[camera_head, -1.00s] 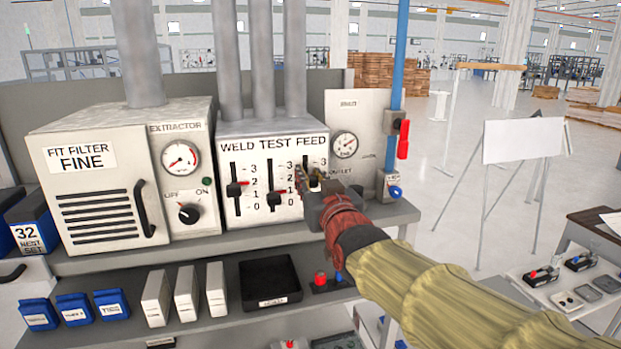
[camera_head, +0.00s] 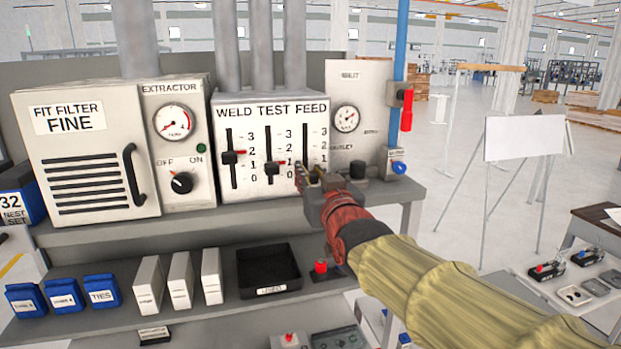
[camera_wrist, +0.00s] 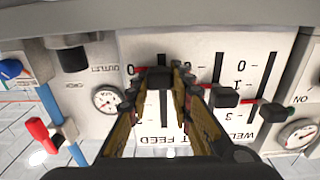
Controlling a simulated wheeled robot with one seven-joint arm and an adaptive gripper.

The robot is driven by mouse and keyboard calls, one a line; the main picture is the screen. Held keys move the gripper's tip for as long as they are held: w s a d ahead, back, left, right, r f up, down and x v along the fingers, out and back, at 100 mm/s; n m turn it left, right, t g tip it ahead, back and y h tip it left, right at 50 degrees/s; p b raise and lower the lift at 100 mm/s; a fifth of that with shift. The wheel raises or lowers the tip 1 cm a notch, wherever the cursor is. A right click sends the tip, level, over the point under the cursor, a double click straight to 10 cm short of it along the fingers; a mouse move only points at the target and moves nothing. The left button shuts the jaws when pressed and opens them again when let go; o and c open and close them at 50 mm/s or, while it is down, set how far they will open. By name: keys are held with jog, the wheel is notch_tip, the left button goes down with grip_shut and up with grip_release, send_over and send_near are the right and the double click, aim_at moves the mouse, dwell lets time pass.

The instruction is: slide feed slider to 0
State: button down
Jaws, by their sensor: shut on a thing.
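The feed slider is the rightmost of three on the white panel (camera_head: 232,110) marked WELD TEST FEED. My gripper (camera_head: 305,176) is at the low end of its slot (camera_head: 304,138) in the head view and hides the knob there. In the wrist view, where the panel appears upside down, my gripper (camera_wrist: 159,88) is shut around the dark feed knob (camera_wrist: 158,77). The knob's red pointer (camera_wrist: 139,70) is beside or very near the 0 mark. The scale's 3, 2 and 1 show above my gripper in the head view.
The test slider knob (camera_head: 271,168) stands near 1 and the weld knob (camera_head: 229,157) near 2, both left of my gripper. A gauge (camera_head: 346,118) and a black knob (camera_head: 357,169) are to the right. A black tray (camera_head: 268,270) lies on the lower shelf.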

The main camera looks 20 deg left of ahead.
jog(key=shift+f, duration=0.4)
jog(key=c, duration=2)
grip_release()
jog(key=o, duration=0.4)
jog(key=shift+r, duration=0.15)
jog(key=shift+o, duration=0.2)
jog(key=v, duration=1.2)
jog(key=shift+s, duration=0.1)
